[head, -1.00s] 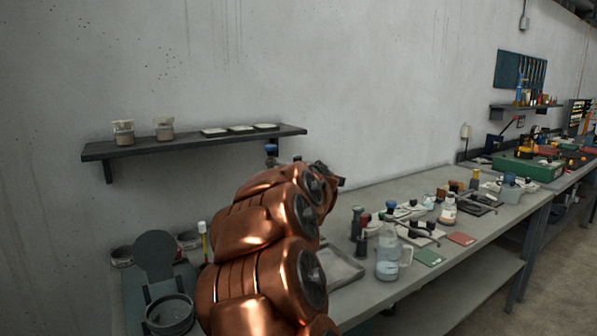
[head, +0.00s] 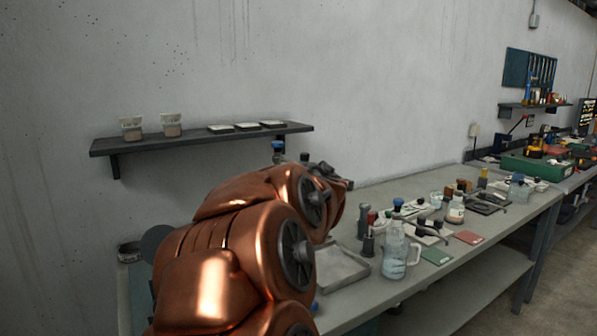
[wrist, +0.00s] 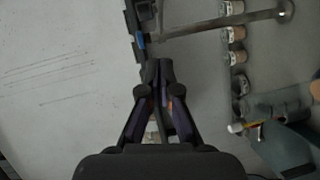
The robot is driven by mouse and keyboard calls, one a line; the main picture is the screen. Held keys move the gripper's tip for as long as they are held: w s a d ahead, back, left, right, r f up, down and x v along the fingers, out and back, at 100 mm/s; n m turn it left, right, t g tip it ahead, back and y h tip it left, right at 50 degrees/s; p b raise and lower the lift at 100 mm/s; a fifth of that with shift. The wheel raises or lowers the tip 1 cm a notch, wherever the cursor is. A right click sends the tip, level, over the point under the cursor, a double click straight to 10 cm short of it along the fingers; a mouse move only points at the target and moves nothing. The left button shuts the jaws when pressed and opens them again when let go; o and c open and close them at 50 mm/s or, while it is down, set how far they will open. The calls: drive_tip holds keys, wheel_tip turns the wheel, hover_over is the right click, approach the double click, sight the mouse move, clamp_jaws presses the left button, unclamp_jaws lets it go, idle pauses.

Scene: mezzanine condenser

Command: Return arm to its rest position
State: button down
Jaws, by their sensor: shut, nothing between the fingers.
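My copper-coloured arm fills the lower middle of the head view, folded in front of the bench. Its gripper end is hidden there behind the arm's links. In the wrist view my gripper (wrist: 158,72) points up the picture, with its dark fingers together and nothing between them. It appears apart from the objects around it, though a dark bar with a blue part (wrist: 140,41) lies close to its tips in the picture.
The bench (head: 415,187) runs rightwards with a shallow tray (head: 340,268), a clear jug (head: 396,250) and several bottles on it. A wall shelf (head: 200,139) holds two jars and several flat dishes. In the wrist view, several jars (wrist: 234,33) line the right side.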

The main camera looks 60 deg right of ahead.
drive_tip(key=shift+v, duration=1.25)
